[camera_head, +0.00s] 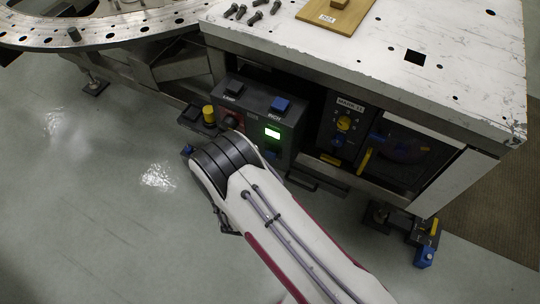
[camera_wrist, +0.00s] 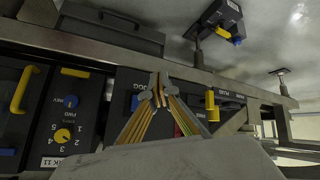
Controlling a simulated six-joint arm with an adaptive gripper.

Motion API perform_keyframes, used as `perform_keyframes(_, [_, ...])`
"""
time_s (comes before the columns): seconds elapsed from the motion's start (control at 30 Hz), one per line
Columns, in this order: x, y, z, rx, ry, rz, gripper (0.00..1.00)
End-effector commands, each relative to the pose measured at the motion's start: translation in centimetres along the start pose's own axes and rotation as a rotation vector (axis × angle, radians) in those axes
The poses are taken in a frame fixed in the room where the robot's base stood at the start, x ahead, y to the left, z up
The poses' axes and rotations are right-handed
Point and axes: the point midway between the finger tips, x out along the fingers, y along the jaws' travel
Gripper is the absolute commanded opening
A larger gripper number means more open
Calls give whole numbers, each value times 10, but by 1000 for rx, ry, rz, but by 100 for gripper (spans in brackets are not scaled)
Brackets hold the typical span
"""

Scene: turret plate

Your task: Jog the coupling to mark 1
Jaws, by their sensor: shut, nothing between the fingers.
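My gripper (camera_wrist: 158,90) is shut and empty in the wrist view, its fingertips together in front of the dark control box, near a label that looks like JOG. In the head view my arm hides the gripper and part of the control box (camera_head: 285,117). I cannot identify the coupling for certain.
A large drilled ring plate (camera_head: 130,27) lies at the upper left. A worn white bench top (camera_head: 380,60) carries loose bolts (camera_head: 255,17) and a wooden board (camera_head: 337,14). Yellow handles (camera_wrist: 20,90) stick out beside the dial. The grey floor (camera_head: 90,200) at left is clear.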

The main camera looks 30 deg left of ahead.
Motion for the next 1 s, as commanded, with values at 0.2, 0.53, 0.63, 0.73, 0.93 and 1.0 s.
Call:
perform_keyframes(0.2, [-1,7,-15,-14,56,25,0])
perform_keyframes(0.53, [-1,7,-16,-22,59,25,0])
perform_keyframes(0.63, [-1,7,-16,-22,58,25,0])
perform_keyframes(0.73, [0,8,-16,-21,58,25,0])
perform_keyframes(0.93, [6,11,-21,-20,58,25,0])
perform_keyframes(1.0, [9,14,-23,-20,58,25,0])
